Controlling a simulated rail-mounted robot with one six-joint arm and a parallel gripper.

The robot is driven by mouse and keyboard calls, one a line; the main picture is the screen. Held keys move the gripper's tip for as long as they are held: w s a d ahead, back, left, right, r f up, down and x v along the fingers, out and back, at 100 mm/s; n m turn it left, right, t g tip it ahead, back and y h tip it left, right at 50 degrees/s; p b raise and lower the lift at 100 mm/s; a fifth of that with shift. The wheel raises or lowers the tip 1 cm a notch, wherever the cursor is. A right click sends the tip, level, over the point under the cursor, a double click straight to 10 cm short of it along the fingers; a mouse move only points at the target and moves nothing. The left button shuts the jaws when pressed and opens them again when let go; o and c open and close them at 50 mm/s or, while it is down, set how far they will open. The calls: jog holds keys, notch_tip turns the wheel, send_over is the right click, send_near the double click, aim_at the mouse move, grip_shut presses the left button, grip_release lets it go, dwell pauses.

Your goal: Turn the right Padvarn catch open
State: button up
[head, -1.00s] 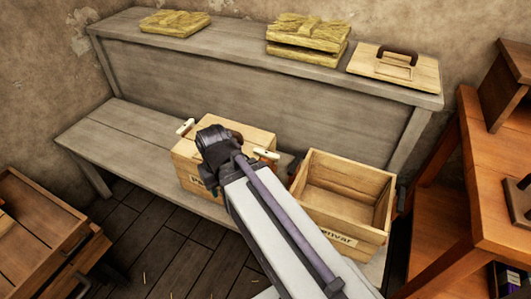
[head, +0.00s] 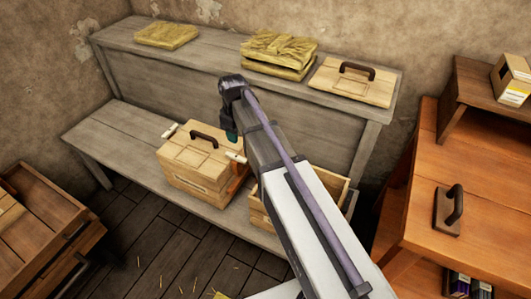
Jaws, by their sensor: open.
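The closed wooden crate (head: 192,180) stands on the low grey bench, its lid on with a dark handle (head: 204,139) on top. Its front label is too blurred to read now. Its right catch (head: 236,157), a small white-tipped lever, sits at the right end of the lid. The left catch (head: 170,131) is at the other end. My gripper (head: 232,138) points down just above the right catch, apart from it as far as I can tell. Its jaws are open and hold nothing visible. Whether the catch is turned open cannot be told.
An open wooden crate (head: 258,214) stands right of the closed one, partly behind my arm. The back shelf holds straw-coloured pads (head: 280,52) and a loose lid (head: 352,82) with a handle. An orange-brown table (head: 420,200) stands at right. The bench left of the closed crate is clear.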

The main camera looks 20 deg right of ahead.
aim_at(236, 156)
jog(key=shift+n, duration=0.3)
jog(key=f+b, duration=0.3)
jog(key=a+f+b, duration=0.1)
jog(key=f+b, duration=0.7)
jog(key=shift+w+a+f, duration=0.15)
jog(key=shift+w+f, duration=0.05)
jog(key=shift+w, duration=0.2)
jog(key=shift+r, duration=0.15)
grip_shut()
